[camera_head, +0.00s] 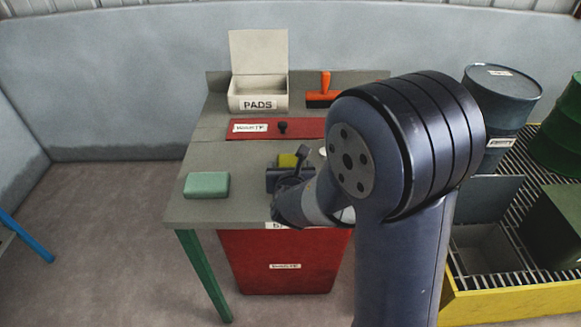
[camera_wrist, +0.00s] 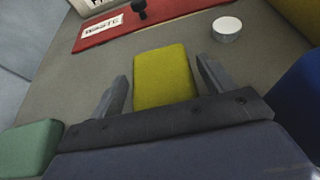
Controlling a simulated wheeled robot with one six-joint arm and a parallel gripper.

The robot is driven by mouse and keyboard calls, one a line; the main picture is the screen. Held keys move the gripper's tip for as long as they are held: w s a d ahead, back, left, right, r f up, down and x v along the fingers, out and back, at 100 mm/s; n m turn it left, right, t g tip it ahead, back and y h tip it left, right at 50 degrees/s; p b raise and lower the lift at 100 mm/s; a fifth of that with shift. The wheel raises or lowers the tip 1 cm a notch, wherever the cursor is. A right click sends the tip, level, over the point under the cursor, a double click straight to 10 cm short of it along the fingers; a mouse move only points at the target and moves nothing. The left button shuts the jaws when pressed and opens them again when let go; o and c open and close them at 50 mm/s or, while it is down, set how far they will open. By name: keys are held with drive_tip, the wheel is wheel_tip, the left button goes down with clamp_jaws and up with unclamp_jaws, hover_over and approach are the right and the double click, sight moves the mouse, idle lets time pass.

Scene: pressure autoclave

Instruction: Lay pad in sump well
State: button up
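A yellow pad (camera_wrist: 165,78) lies on the grey bench, between the two fingers of my gripper (camera_wrist: 163,82) in the wrist view. The fingers are spread wider than the pad, with a gap on each side near the tips. In the head view the pad (camera_head: 287,160) shows partly behind my gripper (camera_head: 288,178). The sump well (camera_head: 484,252) appears as an open grey recess in the yellow-edged grated pallet at the right, with a grey flap (camera_head: 487,198) behind it. My arm hides part of that area.
A green block (camera_head: 207,185) lies at the bench's left front; it also shows in the wrist view (camera_wrist: 30,148). A PADS box (camera_head: 258,97), orange-handled tool (camera_head: 324,92), red lid (camera_head: 252,128) and white round item (camera_wrist: 227,29) are on the bench. Drums (camera_head: 500,95) stand right.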

drive_tip(key=shift+o, duration=0.7)
